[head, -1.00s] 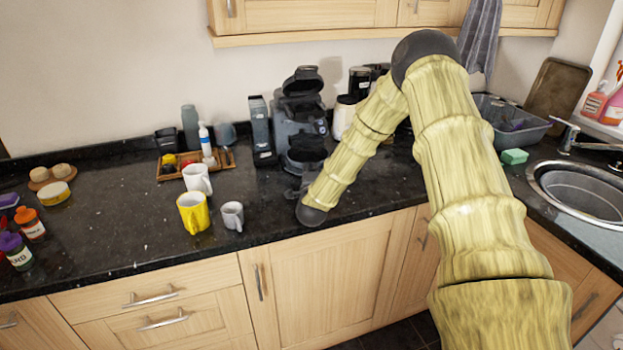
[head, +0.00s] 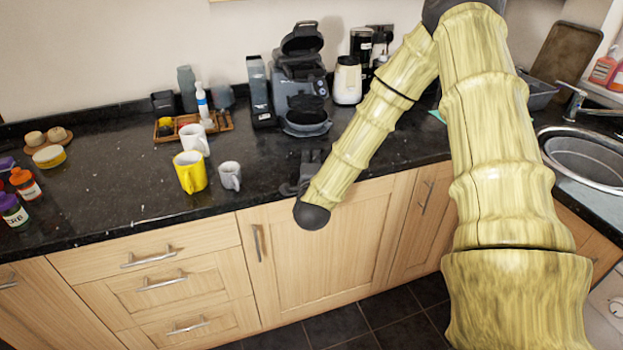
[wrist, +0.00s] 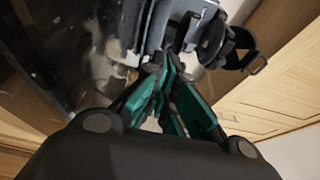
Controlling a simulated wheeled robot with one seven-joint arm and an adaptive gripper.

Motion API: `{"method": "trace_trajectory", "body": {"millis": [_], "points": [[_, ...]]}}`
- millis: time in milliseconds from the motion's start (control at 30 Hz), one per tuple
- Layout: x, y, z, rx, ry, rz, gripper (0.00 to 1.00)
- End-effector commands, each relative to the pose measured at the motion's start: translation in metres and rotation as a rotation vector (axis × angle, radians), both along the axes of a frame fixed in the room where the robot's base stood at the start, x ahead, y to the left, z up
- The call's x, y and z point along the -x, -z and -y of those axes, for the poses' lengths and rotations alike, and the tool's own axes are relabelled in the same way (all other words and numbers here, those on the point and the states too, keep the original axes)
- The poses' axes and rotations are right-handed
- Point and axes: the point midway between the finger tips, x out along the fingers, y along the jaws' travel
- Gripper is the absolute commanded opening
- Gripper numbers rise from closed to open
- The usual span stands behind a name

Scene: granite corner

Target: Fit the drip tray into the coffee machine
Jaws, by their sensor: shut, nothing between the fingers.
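The dark grey coffee machine (head: 292,92) stands against the back wall, its lid up. A round dark drip tray (head: 306,124) is at its front base. I cannot tell whether it is fully seated. My gripper (head: 311,154) is shut and empty, over the counter in front of the tray, with a small gap. In the wrist view my gripper (wrist: 168,80) shows its teal fingers, with part of the coffee machine (wrist: 190,18) beyond them. The fingers and the angle hide the tray's fit there.
A grey mug (head: 230,177), a yellow mug (head: 188,173) and a white mug (head: 194,139) stand to the left. A dark upright container (head: 260,92) is beside the machine, and a white-bodied appliance (head: 347,82) is to its right.

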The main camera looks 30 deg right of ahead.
Motion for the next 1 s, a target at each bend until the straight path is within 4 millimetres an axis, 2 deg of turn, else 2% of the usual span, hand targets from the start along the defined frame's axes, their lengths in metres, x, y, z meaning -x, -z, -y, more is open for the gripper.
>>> {"method": "trace_trajectory", "body": {"millis": [200, 400, 600, 867, 900, 1000], "points": [[0.035, 0.003, -0.022, -0.002, -0.002, -0.002, 0.0], [0.058, 0.002, -0.036, -0.001, -0.001, -0.002, 0.0], [0.068, 0.001, -0.042, -0.001, 0.0, -0.001, 0.0], [0.069, 0.0, -0.043, -0.001, 0.0, -0.001, 0.0], [0.069, 0.0, -0.043, -0.001, 0.0, -0.001, 0.02], [0.069, 0.0, -0.043, 0.0, 0.0, -0.001, 0.2]]}}
